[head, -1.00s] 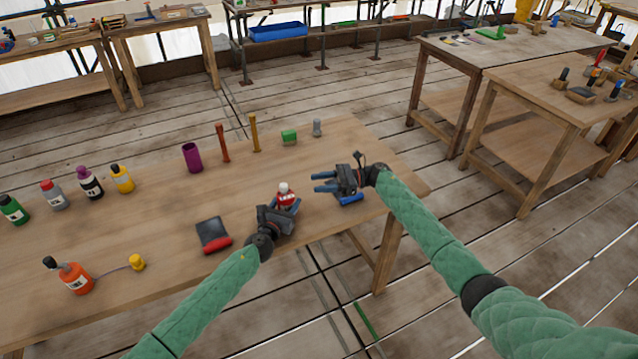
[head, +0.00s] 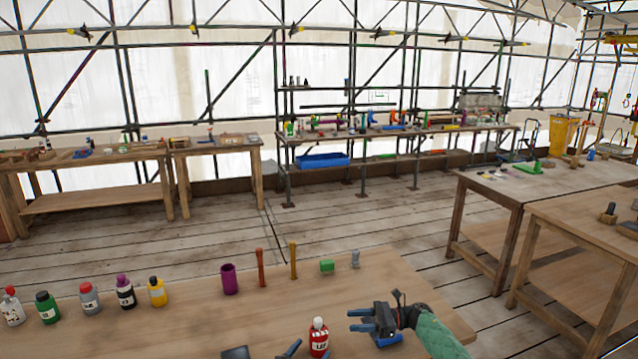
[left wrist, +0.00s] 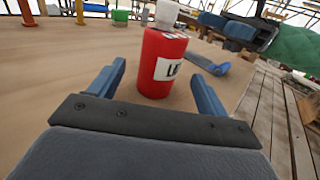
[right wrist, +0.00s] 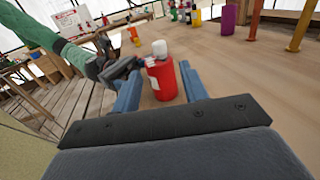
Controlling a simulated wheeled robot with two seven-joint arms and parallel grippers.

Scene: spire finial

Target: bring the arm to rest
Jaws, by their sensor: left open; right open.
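My right gripper (head: 362,321) is open and empty above the right part of the near table, its fingers pointing left. My left gripper (head: 289,352) is open at the bottom edge of the head view, mostly cut off. A red bottle with a white cap and white label (head: 319,338) stands upright on the table between the two grippers. In the left wrist view the red bottle (left wrist: 164,65) stands just past the open fingers, apart from them. In the right wrist view it (right wrist: 160,80) also stands beyond the open fingers.
Several bottles stand at the left of the near table (head: 190,320). A blue object (head: 386,340) lies under my right gripper.

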